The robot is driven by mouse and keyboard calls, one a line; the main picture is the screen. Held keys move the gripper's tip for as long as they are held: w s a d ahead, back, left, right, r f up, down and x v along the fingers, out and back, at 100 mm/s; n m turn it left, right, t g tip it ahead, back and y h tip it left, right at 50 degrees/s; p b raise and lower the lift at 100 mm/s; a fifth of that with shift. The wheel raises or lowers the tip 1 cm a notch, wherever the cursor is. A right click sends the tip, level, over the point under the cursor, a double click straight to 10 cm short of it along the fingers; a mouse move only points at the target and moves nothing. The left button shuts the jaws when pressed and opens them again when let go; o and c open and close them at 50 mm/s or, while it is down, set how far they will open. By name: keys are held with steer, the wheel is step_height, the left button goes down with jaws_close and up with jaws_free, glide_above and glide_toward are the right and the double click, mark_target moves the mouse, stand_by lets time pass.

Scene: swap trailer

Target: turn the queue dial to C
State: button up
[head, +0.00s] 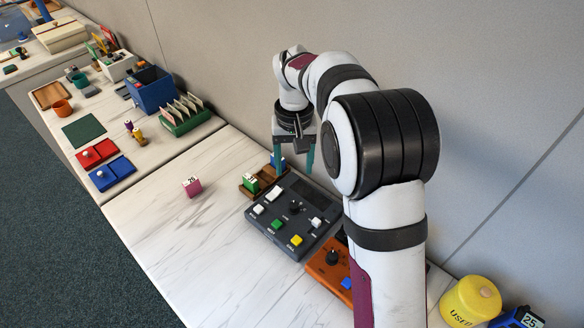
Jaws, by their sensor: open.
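A dark grey console (263,228) lies on the marble-look counter and carries a round black dial (294,208), green, yellow and white buttons and a dark display. An orange box (320,272) beside it, nearer my arm's base, has another black knob (333,257) and a blue button. I cannot tell which of the two is the queue dial, and no letter C or pointer position can be read. My gripper (294,158) is open and empty, with teal fingertips apart, above the far end of the console. It touches neither knob. My arm hides part of the orange box.
A wooden tray (246,192) with green and blue blocks sits behind the console, partly under my gripper. A yellow container (470,302) marked "USED" is at lower right. The wall runs close behind.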

mark_target(294, 205)
step_height(294, 205, down, 14)
steer(key=shift+s+f, duration=0.1)
steer(key=shift+f, duration=0.05)
jaws_close()
stand_by(0.3)
